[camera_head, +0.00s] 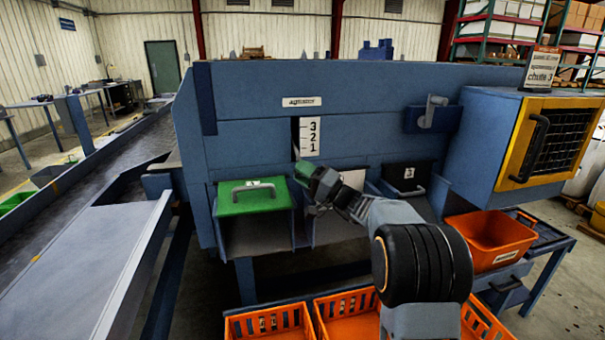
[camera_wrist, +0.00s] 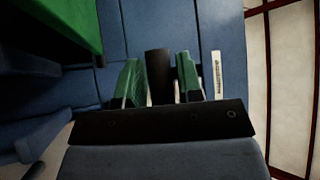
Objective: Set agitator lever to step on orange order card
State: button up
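The agitator scale (camera_head: 309,136) is a white strip marked 3, 2, 1 from top to bottom, on the blue machine front beside a dark slot (camera_head: 295,133). A small pale piece shows at the slot's lower end, perhaps the lever; its step is unclear. My gripper (camera_head: 304,171) is just below the slot. In the wrist view its green fingers (camera_wrist: 158,82) stand apart, with a dark upright shape between them; I cannot tell whether this is slot or lever. A card (camera_head: 541,70) at upper right has an orange band and reads "chute 3".
A green-lidded chute (camera_head: 253,197) is left of my gripper and a black-lidded one (camera_head: 407,176) right. A blue cabinet with a yellow-framed door (camera_head: 553,140) juts out at right. An orange tub (camera_head: 490,240) and orange crates (camera_head: 270,322) stand below.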

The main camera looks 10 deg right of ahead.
grip_shut()
jog(key=shift+r, duration=0.1)
jog(key=shift+s+r+m+h+p, duration=0.15)
jog(key=shift+r+m+h+p, duration=0.15)
jog(key=shift+r, duration=0.25)
jog(key=shift+s+r+m+h+p, duration=0.2)
jog(key=shift+r+h+p, duration=0.1)
jog(key=shift+r, duration=0.25)
notch_tip(320, 180, up, 12)
jog(key=m+g+h+p, duration=0.2)
jog(key=m+h+p, duration=0.2)
jog(key=p, duration=0.8)
jog(key=shift+w+f+m+g, duration=0.2)
jog(key=shift+w+m+g, duration=0.15)
jog(key=shift+m, duration=0.55)
jog(key=shift+r, duration=0.1)
jog(key=shift+o, duration=0.2)
grip_release()
jog(key=o, duration=0.3)
jog(key=shift+f, duration=0.2)
